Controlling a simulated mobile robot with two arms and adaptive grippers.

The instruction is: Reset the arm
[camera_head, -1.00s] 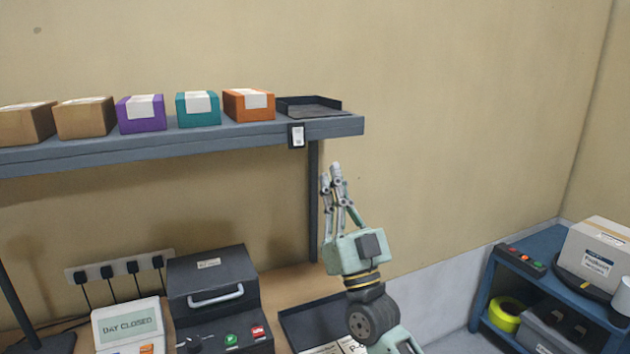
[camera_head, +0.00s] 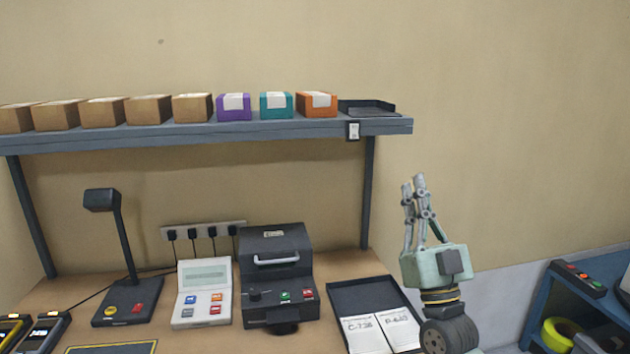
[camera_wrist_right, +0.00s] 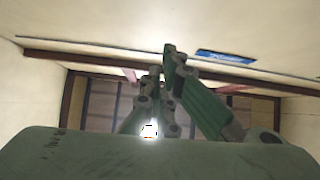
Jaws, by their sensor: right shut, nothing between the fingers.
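My right gripper (camera_head: 414,186) is raised at the right of the head view, pointing up, with its fingers together and nothing between them. It stands in front of the bare wall, to the right of the shelf's end and above the right side of the bench. In the right wrist view its fingers (camera_wrist_right: 162,75) point up toward the ceiling, with a bright light behind them. My left gripper is not in view.
A shelf (camera_head: 200,136) holds several brown boxes, a purple box (camera_head: 234,107), a teal box (camera_head: 276,105), an orange box (camera_head: 316,104) and an empty black tray (camera_head: 367,107). A blue cart (camera_head: 540,300) stands right.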

